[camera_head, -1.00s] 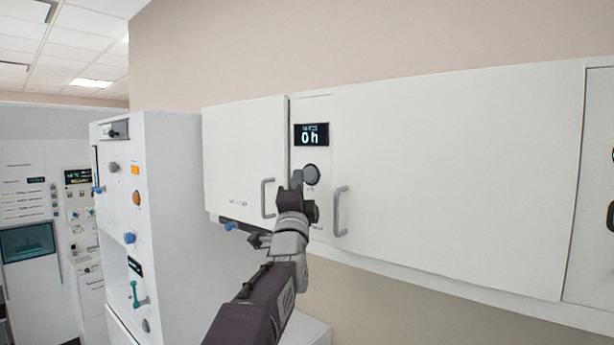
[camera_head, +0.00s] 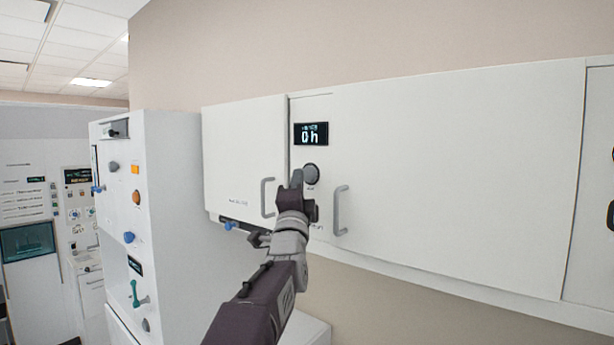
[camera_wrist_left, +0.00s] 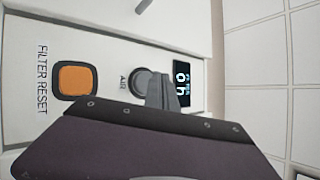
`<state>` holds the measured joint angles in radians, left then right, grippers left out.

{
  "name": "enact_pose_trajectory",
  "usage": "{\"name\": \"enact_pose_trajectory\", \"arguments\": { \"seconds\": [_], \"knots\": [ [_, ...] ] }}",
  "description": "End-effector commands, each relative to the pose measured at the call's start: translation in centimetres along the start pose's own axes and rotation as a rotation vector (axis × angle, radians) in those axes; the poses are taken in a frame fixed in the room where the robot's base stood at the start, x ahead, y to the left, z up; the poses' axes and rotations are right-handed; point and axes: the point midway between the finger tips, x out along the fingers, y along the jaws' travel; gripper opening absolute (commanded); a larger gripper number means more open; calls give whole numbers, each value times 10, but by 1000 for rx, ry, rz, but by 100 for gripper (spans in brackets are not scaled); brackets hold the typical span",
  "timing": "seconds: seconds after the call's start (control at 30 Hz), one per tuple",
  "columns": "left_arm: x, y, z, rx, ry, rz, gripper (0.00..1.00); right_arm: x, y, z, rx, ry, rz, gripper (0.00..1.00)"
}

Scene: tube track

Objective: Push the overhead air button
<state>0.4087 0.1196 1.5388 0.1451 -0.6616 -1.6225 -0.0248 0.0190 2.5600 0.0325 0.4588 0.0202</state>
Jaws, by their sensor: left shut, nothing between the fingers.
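The air button is a round dark grey button (camera_head: 311,173) on the white overhead cabinet, just below a small black display (camera_head: 311,134) reading "0h". In the left wrist view the button (camera_wrist_left: 143,82) has the label "AIR" beside it, and the display (camera_wrist_left: 182,84) is beyond it. My left gripper (camera_head: 297,178) is shut and empty, its tips at the left edge of the button in the head view. In the left wrist view the gripper tips (camera_wrist_left: 161,88) overlap the button's edge. I cannot tell whether they touch it. My right gripper is not in view.
An orange square button (camera_wrist_left: 75,80) labelled "FILTER RESET" is near the air button in the left wrist view. Grey door handles (camera_head: 267,198) and (camera_head: 341,210) flank the panel. A white machine with knobs (camera_head: 175,200) stands at the left.

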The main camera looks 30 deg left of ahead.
Motion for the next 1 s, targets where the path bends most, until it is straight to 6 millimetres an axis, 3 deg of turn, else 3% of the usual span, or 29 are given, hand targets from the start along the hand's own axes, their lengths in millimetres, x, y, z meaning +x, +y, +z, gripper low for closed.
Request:
{"name": "enact_pose_trajectory", "arguments": {
  "seconds": [1.0],
  "knots": [
    [6,5,-5,0,0,0,0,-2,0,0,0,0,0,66]
  ]
}}
